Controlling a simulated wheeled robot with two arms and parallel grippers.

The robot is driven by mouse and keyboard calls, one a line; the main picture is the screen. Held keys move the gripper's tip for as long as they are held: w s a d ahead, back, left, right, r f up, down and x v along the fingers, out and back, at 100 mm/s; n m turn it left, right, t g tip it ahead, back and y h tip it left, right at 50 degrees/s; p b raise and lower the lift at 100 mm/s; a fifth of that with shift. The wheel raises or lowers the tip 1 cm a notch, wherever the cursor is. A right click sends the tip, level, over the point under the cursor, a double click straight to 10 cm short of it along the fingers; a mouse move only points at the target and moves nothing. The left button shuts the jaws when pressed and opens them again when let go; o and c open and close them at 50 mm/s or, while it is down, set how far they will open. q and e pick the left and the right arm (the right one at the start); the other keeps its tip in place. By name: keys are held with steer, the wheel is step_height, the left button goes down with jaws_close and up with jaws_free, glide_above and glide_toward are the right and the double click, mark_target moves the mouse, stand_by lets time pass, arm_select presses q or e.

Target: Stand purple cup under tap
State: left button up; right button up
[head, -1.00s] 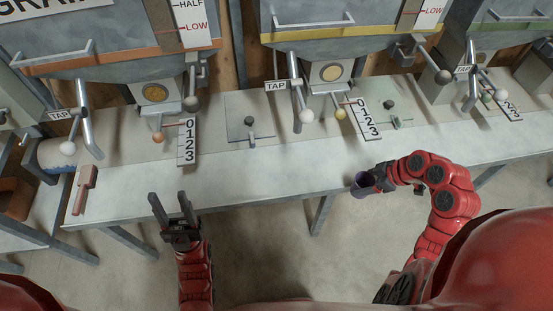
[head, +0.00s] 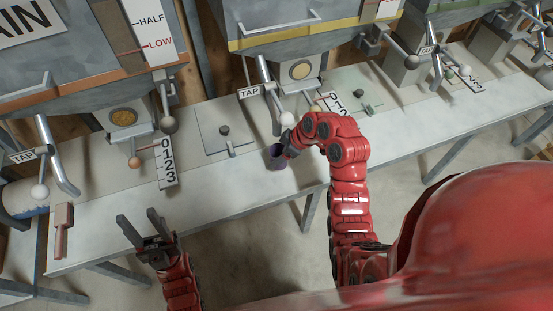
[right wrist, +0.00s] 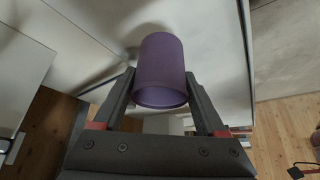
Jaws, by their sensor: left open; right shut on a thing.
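The purple cup (head: 276,158) is held over the pale bench, in front of the middle tap (head: 268,88). The tap's bent metal spout ends just behind the cup in the head view. I cannot tell whether the cup touches the bench. My right gripper (head: 284,152) is shut on the cup; the right wrist view shows the cup (right wrist: 160,65) between both fingers. The cup's dark opening faces up in the head view. My left gripper (head: 138,217) is open and empty, in front of the bench edge at the left.
A plate with a knob (head: 224,131) and a 0-1-2-3 scale (head: 166,163) lie left of the cup. Hoppers stand behind. The bench front between my grippers is clear.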

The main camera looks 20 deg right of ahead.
steer(key=shift+w+a, duration=0.1)
steer(key=shift+a, duration=0.15)
steer(key=shift+f, duration=0.2)
step_height(320, 180, down, 2)
steer(key=shift+f+p, duration=0.2)
steer(key=shift+p, duration=0.5)
steer(key=shift+f, duration=0.35)
